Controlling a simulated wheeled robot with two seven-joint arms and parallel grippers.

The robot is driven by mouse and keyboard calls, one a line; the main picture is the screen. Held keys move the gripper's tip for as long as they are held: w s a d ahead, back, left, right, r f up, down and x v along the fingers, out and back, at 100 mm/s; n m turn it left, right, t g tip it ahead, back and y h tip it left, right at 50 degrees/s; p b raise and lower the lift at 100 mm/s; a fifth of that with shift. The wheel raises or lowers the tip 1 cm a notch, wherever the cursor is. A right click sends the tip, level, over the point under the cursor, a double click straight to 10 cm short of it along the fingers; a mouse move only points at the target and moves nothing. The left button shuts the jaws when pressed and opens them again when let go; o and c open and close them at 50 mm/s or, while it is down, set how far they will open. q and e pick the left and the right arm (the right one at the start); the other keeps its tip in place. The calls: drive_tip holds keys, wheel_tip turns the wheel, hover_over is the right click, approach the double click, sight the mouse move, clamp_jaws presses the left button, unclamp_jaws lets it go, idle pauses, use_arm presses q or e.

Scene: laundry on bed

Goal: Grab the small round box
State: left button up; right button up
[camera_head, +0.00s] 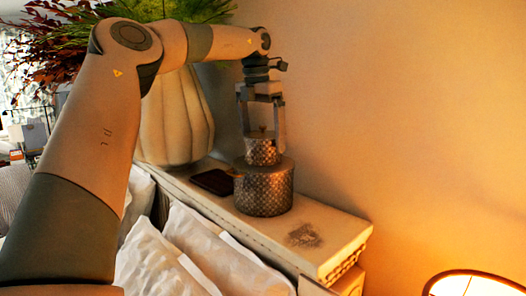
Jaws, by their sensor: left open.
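The small round box (262,151) is patterned metal with a knobbed lid. It sits on top of a larger round box (264,190) of the same pattern, on the narrow ledge behind the bed. My left gripper (262,128) points down from above, its fingers open on either side of the small box's lid. I cannot tell whether the fingers touch it. My right gripper is out of view.
The pale ledge (333,228) has a free stretch at its right end, with a dark patch on it. A dark flat object (213,182) lies left of the boxes. A large ribbed vase (178,125) with plants stands behind. White pillows (215,255) lean in front. A lit lamp (475,284) is at lower right.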

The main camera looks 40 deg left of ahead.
use_arm(q)
drive_tip(key=shift+w+a+f+p, duration=0.1)
drive_tip(key=shift+f+p, duration=0.1)
drive_tip(key=shift+f, duration=0.4)
drive_tip(key=shift+w+d+f+p, duration=0.1)
drive_tip(key=shift+f+p, duration=0.15)
drive_tip(key=shift+f, duration=0.3)
drive_tip(key=shift+w+a+f+p, duration=0.1)
drive_tip(key=shift+f+p, duration=0.1)
drive_tip(key=shift+f, duration=0.4)
drive_tip(key=shift+r, duration=0.1)
drive_tip(key=c, duration=0.9)
